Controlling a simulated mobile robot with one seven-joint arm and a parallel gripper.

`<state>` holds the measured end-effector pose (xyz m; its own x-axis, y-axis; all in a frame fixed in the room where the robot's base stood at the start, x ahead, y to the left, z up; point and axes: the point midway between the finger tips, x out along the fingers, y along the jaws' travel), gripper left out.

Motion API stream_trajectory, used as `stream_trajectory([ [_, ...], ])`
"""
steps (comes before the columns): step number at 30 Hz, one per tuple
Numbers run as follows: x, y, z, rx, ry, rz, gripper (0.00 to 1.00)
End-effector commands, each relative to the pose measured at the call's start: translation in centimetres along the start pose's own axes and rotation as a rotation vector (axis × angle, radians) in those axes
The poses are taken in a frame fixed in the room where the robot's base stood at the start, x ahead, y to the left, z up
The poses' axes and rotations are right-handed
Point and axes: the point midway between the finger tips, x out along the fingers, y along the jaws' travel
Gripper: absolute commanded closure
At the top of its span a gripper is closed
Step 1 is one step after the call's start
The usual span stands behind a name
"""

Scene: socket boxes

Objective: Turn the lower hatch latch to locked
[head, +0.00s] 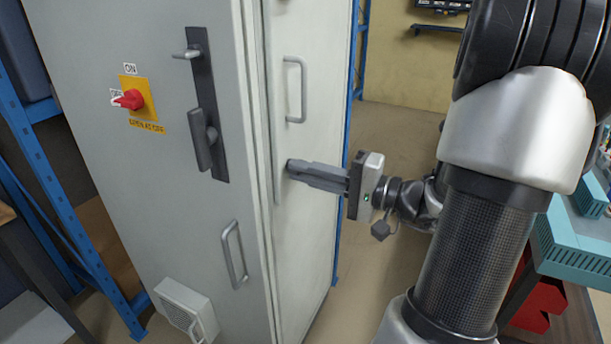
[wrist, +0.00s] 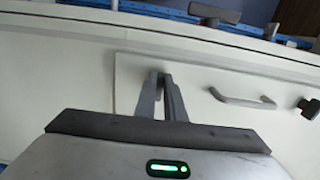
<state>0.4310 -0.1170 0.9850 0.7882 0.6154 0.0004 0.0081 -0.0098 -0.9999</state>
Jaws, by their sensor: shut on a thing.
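The lower hatch latch is almost wholly hidden by my gripper's fingers, so its angle cannot be read. My gripper (head: 291,168) reaches in from the right, its fingers nearly together against the hatch (head: 313,131) on the cabinet's side face. In the wrist view the fingertips (wrist: 161,78) are close together at the hatch's left end, closed on the latch. The hatch (wrist: 210,128) is a pale panel lying flush with its surround. Its bar handle (head: 302,90) is above my gripper, and it also shows in the wrist view (wrist: 240,98). A dark upper latch (wrist: 309,107) is at the right edge there.
The grey cabinet's front door (head: 160,200) has a dark lever handle (head: 205,140), a red switch (head: 131,99) on a yellow plate and a lower bar handle (head: 234,254). Blue shelving (head: 50,170) is at left. Teal boxes (head: 575,240) are at right, behind my arm. Floor shows between.

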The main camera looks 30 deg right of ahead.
Motion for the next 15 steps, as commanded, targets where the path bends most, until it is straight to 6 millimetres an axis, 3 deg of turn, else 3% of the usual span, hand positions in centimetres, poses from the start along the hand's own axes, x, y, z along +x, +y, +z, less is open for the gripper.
stream_trajectory([
  [10,-0.02,-0.01,-0.05,-0.005,0.001,0.001,1.00],
  [11,-0.02,-0.01,-0.05,-0.005,0.001,0.001,0.86],
  [12,-0.02,-0.01,-0.04,-0.005,0.001,0.001,0.79],
  [15,-0.01,-0.01,-0.04,-0.004,0.001,0.001,0.72],
])
